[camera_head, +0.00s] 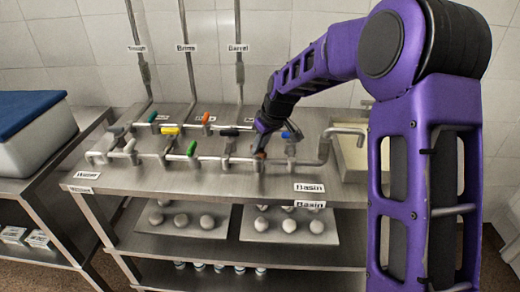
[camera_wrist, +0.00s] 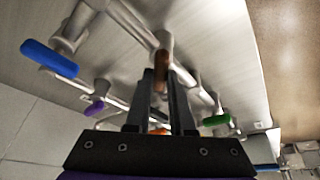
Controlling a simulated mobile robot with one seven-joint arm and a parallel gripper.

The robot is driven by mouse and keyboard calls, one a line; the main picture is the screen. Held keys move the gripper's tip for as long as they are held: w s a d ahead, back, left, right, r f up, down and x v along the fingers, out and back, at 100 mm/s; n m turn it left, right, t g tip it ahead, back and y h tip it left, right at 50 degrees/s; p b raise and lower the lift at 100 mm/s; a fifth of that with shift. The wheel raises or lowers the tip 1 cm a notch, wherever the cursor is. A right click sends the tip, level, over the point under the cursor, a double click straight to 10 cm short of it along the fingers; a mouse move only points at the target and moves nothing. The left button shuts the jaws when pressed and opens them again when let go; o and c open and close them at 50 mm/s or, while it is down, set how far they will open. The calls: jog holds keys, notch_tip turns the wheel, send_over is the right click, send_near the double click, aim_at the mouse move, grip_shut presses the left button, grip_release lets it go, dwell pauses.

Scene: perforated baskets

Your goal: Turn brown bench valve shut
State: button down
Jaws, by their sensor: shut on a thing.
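The brown valve handle (camera_wrist: 161,62) shows between my gripper's fingers in the wrist view, on a metal pipe over the bench. In the head view, my gripper (camera_head: 262,150) is low over the front pipe run, left of the bent spout, and hides most of this handle. My gripper (camera_wrist: 161,78) is shut on the brown handle in the wrist view. The metal bench (camera_head: 220,182) carries the pipes. The handle's exact angle to its pipe is hard to tell.
Other valve handles stand close by: green (camera_head: 192,148), yellow (camera_head: 170,130), orange (camera_head: 206,117) and blue (camera_wrist: 50,58). A purple one (camera_wrist: 94,107) shows in the wrist view. A spout (camera_head: 345,131) reaches over a pale basin (camera_head: 352,172) at right. Vertical pipes rise behind.

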jog(key=m, duration=0.1)
jog(key=m+h, duration=0.1)
jog(key=m, duration=0.1)
jog(key=m+t+b, duration=0.1)
jog(key=shift+a+h, duration=0.25)
jog(key=shift+h, duration=0.05)
jog(key=shift+m+h, duration=0.9)
jog(key=shift+m, duration=1.5)
jog(key=c, duration=0.8)
grip_release()
jog(key=p+v, duration=0.1)
jog(key=v, duration=1.6)
jog(key=shift+s+r, duration=0.2)
